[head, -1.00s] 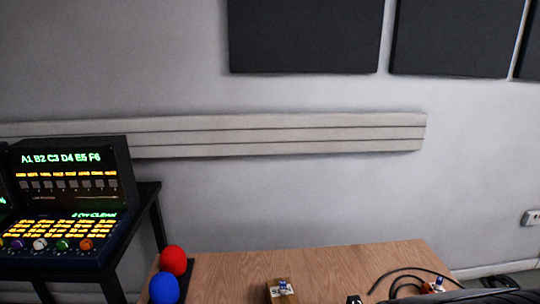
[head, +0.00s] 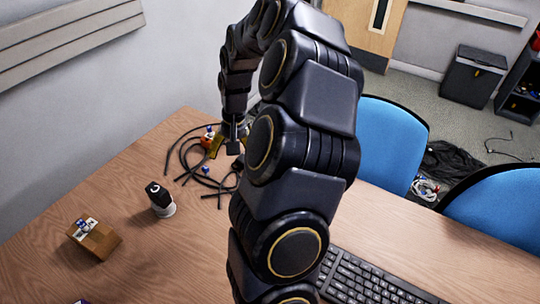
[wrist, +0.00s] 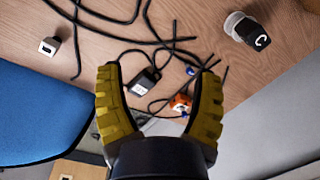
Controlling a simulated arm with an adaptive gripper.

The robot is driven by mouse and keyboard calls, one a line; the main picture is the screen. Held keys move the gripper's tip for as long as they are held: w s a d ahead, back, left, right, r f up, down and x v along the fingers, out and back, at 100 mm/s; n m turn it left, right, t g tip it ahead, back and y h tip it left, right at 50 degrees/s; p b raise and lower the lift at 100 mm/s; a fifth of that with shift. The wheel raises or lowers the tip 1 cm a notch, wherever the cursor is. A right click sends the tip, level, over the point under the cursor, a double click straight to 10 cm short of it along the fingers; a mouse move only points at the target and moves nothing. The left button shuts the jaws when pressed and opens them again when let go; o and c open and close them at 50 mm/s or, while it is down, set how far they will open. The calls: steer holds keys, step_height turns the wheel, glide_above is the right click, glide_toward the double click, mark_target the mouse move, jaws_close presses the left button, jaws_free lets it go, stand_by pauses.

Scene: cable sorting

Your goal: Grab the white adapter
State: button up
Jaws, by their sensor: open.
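A small white block with a dark slot, which looks like the white adapter (wrist: 48,46), lies on the table at the upper left of the wrist view. I do not make it out in the head view, where my arm covers part of the table. My gripper (wrist: 158,72) is open and empty, its yellow fingers apart above the cables. The white block is outside the fingers, to their left. In the head view my gripper (head: 226,143) is over the far part of the table, partly hidden by my arm.
Black cables (wrist: 125,36) and a black adapter (wrist: 143,81) lie around the fingers, with an orange-and-white piece (wrist: 181,102). A black-and-white object (head: 161,199), a brown box (head: 94,238) and a keyboard (head: 365,283) are on the table. Blue chairs (head: 390,140) stand beyond.

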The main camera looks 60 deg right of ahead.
steer(key=s+d+f+m, duration=0.2)
steer(key=s+d+f, duration=0.2)
steer(key=s+d, duration=0.1)
steer(key=s+d+f+m, duration=0.3)
steer(key=s+d+f, duration=0.1)
steer(key=s+d, duration=0.1)
steer(key=s+d+f+m+h, duration=0.1)
steer(key=s+d+f+m, duration=0.1)
steer(key=s+d+f, duration=0.2)
steer(key=shift+s+d+m+g, duration=0.15)
steer(key=shift+s+d+g, duration=0.05)
steer(key=shift+d, duration=0.65)
steer(key=shift+s+d+m+g, duration=0.15)
steer(key=shift+s+d+g, duration=0.05)
steer(key=shift+d, duration=0.6)
steer(key=f, duration=0.7)
steer(key=shift+s+a+f, duration=0.15)
steer(key=shift+a+f, duration=0.1)
jaws_close()
